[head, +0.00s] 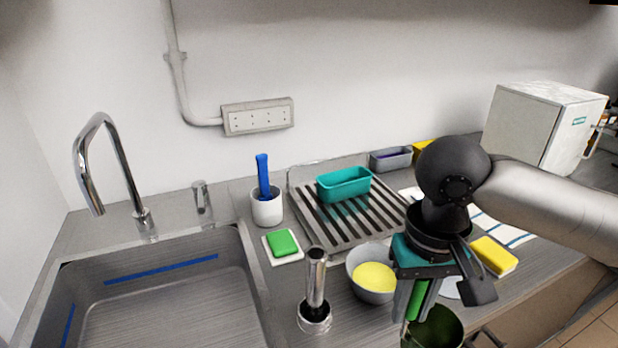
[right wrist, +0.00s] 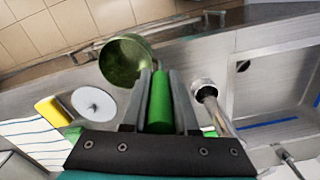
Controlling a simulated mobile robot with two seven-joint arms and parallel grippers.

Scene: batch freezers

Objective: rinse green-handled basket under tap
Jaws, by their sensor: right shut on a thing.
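My right gripper (head: 413,305) is shut on the green handle (head: 419,298) of the basket, near the counter's front edge. The basket's dark green round bowl (head: 437,327) hangs by the fingers, partly hidden by them. In the right wrist view, the green handle (right wrist: 160,104) lies between both fingers and the bowl (right wrist: 125,61) is beyond the fingertips. I cannot tell whether the basket touches the counter. The tall curved chrome tap (head: 112,150) stands behind the sink (head: 170,290) at the left, well away from the basket. My left gripper is not in view.
A chrome upright cylinder (head: 316,285) and a grey bowl with yellow contents (head: 365,262) stand between basket and sink. Behind are a slatted drainer (head: 345,232) with a teal tray (head: 343,183), a green sponge (head: 282,243) and a white cup (head: 267,208). A yellow sponge (head: 493,256) lies right.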

